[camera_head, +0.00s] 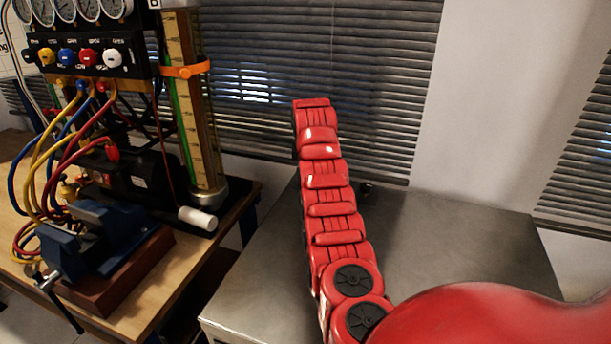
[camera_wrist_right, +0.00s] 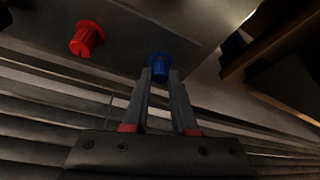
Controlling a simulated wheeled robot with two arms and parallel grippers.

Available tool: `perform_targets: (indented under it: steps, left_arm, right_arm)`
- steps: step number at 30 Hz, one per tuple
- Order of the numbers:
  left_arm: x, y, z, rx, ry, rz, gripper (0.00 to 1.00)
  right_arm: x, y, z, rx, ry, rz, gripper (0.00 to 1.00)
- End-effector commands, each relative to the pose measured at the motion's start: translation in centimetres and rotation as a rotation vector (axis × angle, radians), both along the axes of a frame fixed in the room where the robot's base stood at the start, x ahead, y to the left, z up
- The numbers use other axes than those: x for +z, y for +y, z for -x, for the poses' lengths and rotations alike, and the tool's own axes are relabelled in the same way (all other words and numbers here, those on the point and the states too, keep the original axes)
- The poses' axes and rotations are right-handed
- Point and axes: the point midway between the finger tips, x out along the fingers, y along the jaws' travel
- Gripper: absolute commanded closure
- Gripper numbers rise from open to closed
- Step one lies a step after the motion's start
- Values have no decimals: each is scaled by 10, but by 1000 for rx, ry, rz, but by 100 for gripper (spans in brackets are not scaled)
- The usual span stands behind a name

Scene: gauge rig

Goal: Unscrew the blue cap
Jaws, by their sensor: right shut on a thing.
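The blue cap (camera_wrist_right: 159,62) shows in the right wrist view, on a dark grey surface. It is a short ribbed cap with a wider rim. My right gripper (camera_wrist_right: 160,76) has its two fingertips on either side of the cap's near end and is shut on it. A red cap (camera_wrist_right: 86,38) stands on the same surface to the left, apart from the fingers. In the head view my red right arm rises through the middle, and its gripper and the held cap are hidden. My left gripper is in neither view.
In the head view a gauge rig with a blue knob (camera_head: 67,56) among others, hoses and a tall column (camera_head: 192,110) stands on a wooden bench at the left. A blue vise (camera_head: 95,236) sits in front. A grey metal table (camera_head: 455,255) lies under my arm; window blinds (camera_head: 325,80) are behind.

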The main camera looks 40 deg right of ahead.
Motion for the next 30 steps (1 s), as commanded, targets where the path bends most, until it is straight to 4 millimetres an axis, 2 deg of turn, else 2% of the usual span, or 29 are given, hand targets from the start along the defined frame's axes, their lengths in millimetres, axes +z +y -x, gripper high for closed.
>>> perform_targets:
  steps: [1,10,18,23,29,30]
  left_arm:
    - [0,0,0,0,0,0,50]
    - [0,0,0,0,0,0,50]
    - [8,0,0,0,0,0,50]
    - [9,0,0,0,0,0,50]
    - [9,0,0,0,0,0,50]
    - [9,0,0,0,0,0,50]
  right_arm:
    - [-1,-6,5,4,5,3,100]
    - [-1,-6,5,28,6,3,100]
    - [1,-5,5,395,8,-2,100]
    - [-2,-4,5,464,8,-3,100]
    - [-2,-3,4,467,8,-3,100]
    - [-2,-3,4,467,8,-3,69]
